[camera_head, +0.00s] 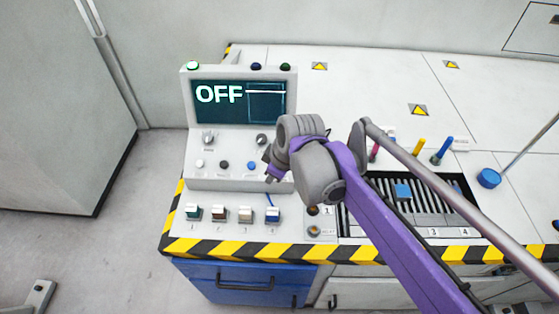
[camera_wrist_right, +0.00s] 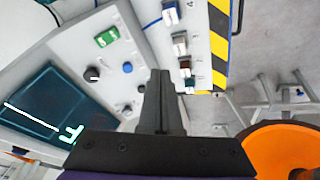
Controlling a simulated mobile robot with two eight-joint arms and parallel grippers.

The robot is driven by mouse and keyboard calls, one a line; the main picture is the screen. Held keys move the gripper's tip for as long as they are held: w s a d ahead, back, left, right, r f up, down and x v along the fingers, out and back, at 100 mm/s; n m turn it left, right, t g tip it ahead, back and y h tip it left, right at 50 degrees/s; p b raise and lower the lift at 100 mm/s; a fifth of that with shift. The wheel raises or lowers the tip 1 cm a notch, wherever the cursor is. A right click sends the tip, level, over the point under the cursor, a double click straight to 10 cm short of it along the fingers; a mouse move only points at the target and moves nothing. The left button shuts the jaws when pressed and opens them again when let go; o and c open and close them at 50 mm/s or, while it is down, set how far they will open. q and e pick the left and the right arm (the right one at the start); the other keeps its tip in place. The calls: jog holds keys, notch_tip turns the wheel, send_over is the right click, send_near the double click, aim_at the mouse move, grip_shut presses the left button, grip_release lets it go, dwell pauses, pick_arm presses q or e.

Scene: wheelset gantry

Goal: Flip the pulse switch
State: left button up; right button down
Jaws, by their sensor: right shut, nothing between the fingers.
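The grey control console (camera_head: 235,180) has a dark display (camera_head: 215,110) that reads OFF. No label reading pulse is legible, so I cannot tell which switch is the pulse switch. A green rocker switch (camera_wrist_right: 107,37) shows on the console in the right wrist view; my right gripper and arm cover that area in the head view. Several rocker switches, including a teal one (camera_head: 192,211) and a beige one (camera_head: 245,213), line the console's front. My right gripper (camera_head: 271,178) is shut and empty, in front of the console's lower right part; its closed fingertips (camera_wrist_right: 160,73) point at the panel. My left gripper is out of view.
Two dark knobs (camera_head: 208,138) and a blue button (camera_head: 251,166) are on the panel. A slotted tray (camera_head: 440,190) with coloured pegs is to the right. Blue drawers (camera_head: 240,281) are below the striped edge. Open floor lies at left.

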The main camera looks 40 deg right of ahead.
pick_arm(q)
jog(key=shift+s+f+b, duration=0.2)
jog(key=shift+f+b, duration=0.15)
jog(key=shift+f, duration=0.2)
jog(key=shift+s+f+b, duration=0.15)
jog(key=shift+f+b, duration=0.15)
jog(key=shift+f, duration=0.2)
pick_arm(e)
jog(key=w+d+r+n, duration=0.2)
jog(key=w+d+n, duration=0.2)
jog(key=d, duration=0.6)
jog(key=shift+w+r+y, duration=0.15)
jog(key=shift+r+y, duration=0.15)
jog(key=x, duration=0.8)
jog(key=d+b+x, duration=0.1)
jog(key=x, duration=0.3)
jog(key=shift+w+f, duration=0.1)
jog(key=shift+f, duration=0.05)
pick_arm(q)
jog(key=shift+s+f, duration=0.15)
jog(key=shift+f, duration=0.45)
pick_arm(e)
jog(key=shift+w+d+f, duration=0.25)
jog(key=shift+w+f, duration=0.1)
jog(key=shift+f, duration=0.25)
